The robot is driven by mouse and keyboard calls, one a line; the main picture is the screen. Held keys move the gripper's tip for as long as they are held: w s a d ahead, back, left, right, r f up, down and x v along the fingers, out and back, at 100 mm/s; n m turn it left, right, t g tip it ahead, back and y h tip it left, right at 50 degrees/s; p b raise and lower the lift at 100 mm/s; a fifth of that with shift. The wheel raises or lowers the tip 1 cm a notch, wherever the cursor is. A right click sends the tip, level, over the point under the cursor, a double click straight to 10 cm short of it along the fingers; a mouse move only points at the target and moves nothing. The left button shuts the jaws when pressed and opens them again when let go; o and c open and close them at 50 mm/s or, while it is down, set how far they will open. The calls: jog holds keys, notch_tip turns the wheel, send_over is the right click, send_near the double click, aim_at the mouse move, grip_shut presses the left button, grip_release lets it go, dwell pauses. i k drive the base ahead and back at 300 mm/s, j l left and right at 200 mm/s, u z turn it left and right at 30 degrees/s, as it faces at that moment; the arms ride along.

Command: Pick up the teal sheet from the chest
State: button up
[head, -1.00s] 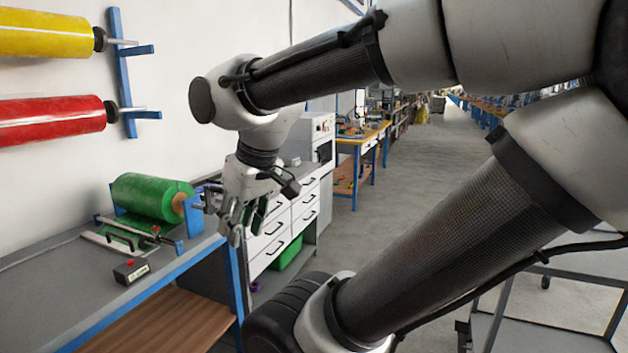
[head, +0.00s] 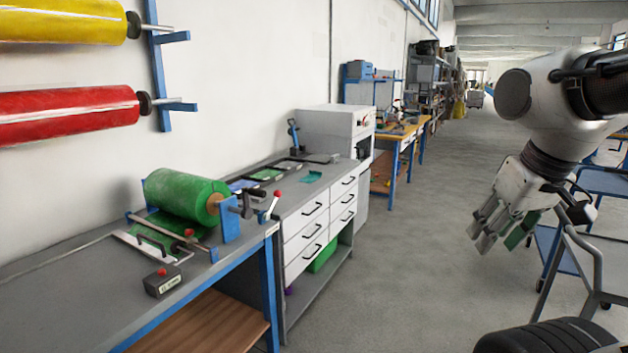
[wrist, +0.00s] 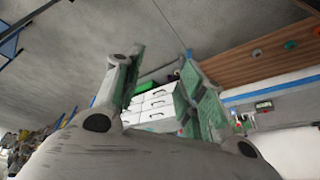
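The teal sheet (head: 311,176) lies flat on the grey top of the white drawer chest (head: 318,220), near its front edge in the head view. My gripper (head: 502,238) hangs over the aisle at the right, well apart from the chest and sheet. In the wrist view my gripper (wrist: 163,68) has its green-padded fingers spread with nothing between them. The chest's drawers (wrist: 158,102) show beyond the fingers there. I cannot make out the sheet in the wrist view.
A bench (head: 75,290) with a green film roll (head: 187,195) stands at the near left. A blue-shelved cart (head: 560,255) is at the right. The aisle floor (head: 420,240) is clear.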

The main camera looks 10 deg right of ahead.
aim_at(313, 175)
jog(key=i+l+u, duration=0.25)
jog(key=i, duration=0.55)
jog(key=i+l+u, duration=0.2)
jog(key=i+l, duration=0.45)
jog(key=i+l+u, duration=0.25)
jog(key=i+l, duration=0.4)
jog(key=i, duration=0.2)
jog(key=i+l, duration=0.15)
jog(key=l, duration=0.2)
jog(key=i+l+u, duration=0.1)
jog(key=l, duration=0.25)
jog(key=i+l+u, duration=0.1)
jog(key=i+l, duration=0.3)
jog(key=l, duration=0.3)
jog(key=i+l+u, duration=0.1)
jog(key=l, duration=0.25)
